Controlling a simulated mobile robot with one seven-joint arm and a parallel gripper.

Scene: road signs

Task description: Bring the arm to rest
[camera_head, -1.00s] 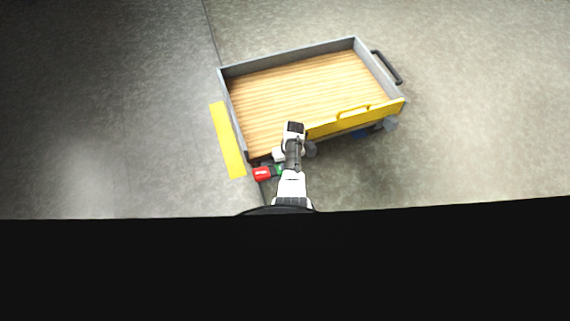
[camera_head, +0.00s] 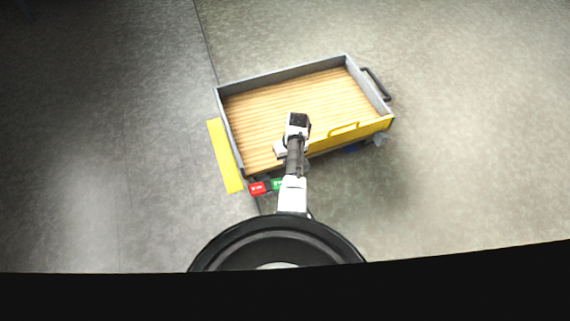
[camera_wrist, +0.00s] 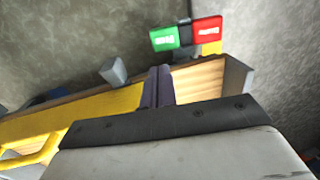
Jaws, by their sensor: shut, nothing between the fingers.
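My arm (camera_head: 292,190) reaches forward over the near yellow side of a cart (camera_head: 228,91), its elbow-like dark end above the wooden bed. My gripper (camera_wrist: 158,85) shows in the wrist view as two dark fingers pressed together, with nothing between them. In that view the fingers are in front of the cart's yellow side (camera_wrist: 75,118) and bed. In the head view the fingertips are hidden or too small to make out.
A red sign (camera_head: 257,188) and a green sign (camera_head: 277,184) are by the cart's near left corner, close to my arm. A yellow strip (camera_head: 224,155) lies on the floor left of the cart. The bed looks empty. Floor to the right is clear.

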